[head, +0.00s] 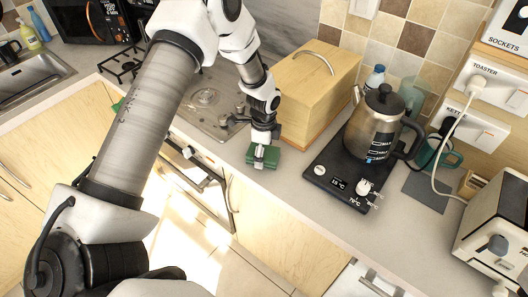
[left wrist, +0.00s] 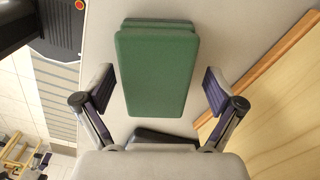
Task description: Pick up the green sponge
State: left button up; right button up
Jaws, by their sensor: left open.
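The green sponge (head: 272,158) lies on the grey counter in front of the wooden bread box. In the left wrist view the sponge (left wrist: 155,72) is a green block in the upper middle, with part of a second green layer showing behind its top edge. My left gripper (head: 262,158) is over the sponge in the head view. In the left wrist view my left gripper (left wrist: 160,90) is open, one finger on each side of the sponge, with a visible gap on both sides. My right gripper is not in view.
The wooden bread box (head: 307,100) stands right behind the sponge. A kettle (head: 379,125) on a black base (head: 338,190) is to the right. The hob (head: 205,105) is to the left. The counter's front edge is close to the sponge.

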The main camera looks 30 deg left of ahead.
pick_arm(q)
jog(key=shift+s+r, duration=0.15)
jog(key=shift+s, duration=0.05)
jog(key=c, duration=1)
jog(key=shift+c, duration=0.2)
jog(key=shift+w+r+b, duration=0.1)
jog(key=shift+r+b, duration=0.35)
notch_tip(320, 180, up, 2)
jog(key=shift+r+b, duration=0.1)
jog(key=shift+b, duration=0.5)
jog(key=s+d+r+b, duration=0.1)
jog(key=s+d, duration=0.3)
jog(key=s, duration=0.3)
jog(key=s+d+r+b, duration=0.1)
jog(key=s+d+b, duration=0.1)
jog(key=s+d, duration=0.2)
jog(key=s, duration=0.2)
jog(key=shift+s+d+b, duration=0.2)
jog(key=shift+s+b, duration=0.1)
jog(key=shift+s, duration=0.1)
